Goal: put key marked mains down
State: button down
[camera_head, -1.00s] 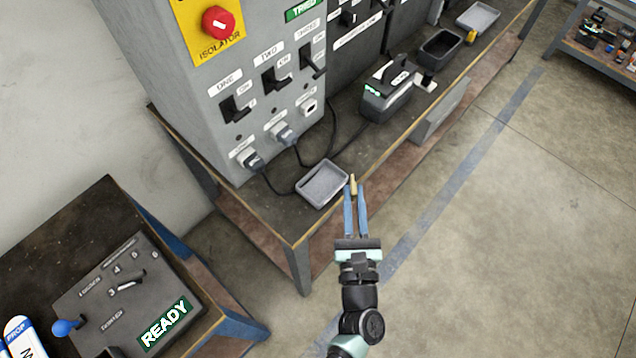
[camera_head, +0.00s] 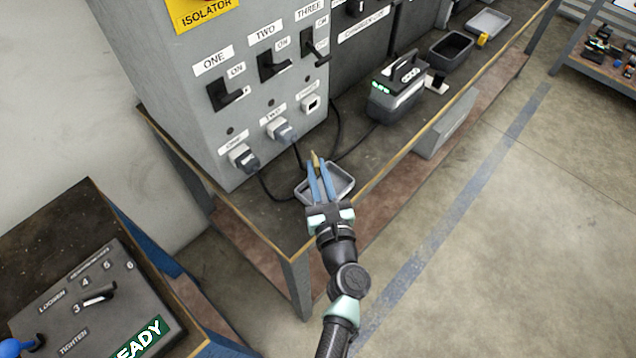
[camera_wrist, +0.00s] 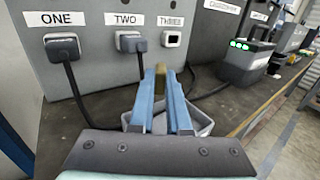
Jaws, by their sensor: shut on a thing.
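My gripper (camera_head: 315,166) has blue fingers shut on a small brass-coloured key (camera_head: 315,158), which sticks out past the fingertips. In the wrist view the key (camera_wrist: 160,82) shows between the fingertips; no marking on it can be read. The gripper is over a shallow grey tray (camera_head: 343,186) on the bench, and the fingers hide part of the tray. The tray also shows behind the fingers in the wrist view (camera_wrist: 203,122). I cannot tell how high the key is above it.
A grey cabinet (camera_head: 200,130) with switches and plugs ONE (camera_head: 243,158) and TWO (camera_head: 282,131) stands behind the tray; their cables run close by. A charger-like box (camera_head: 397,100) and a dark bin (camera_head: 450,50) are further right on the bench. A panel (camera_head: 85,305) stands at lower left.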

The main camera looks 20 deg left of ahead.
jog(key=shift+f+b, duration=0.45)
jog(key=shift+f, duration=0.95)
jog(key=shift+f+b, duration=0.35)
jog(key=c, duration=0.9)
grip_release()
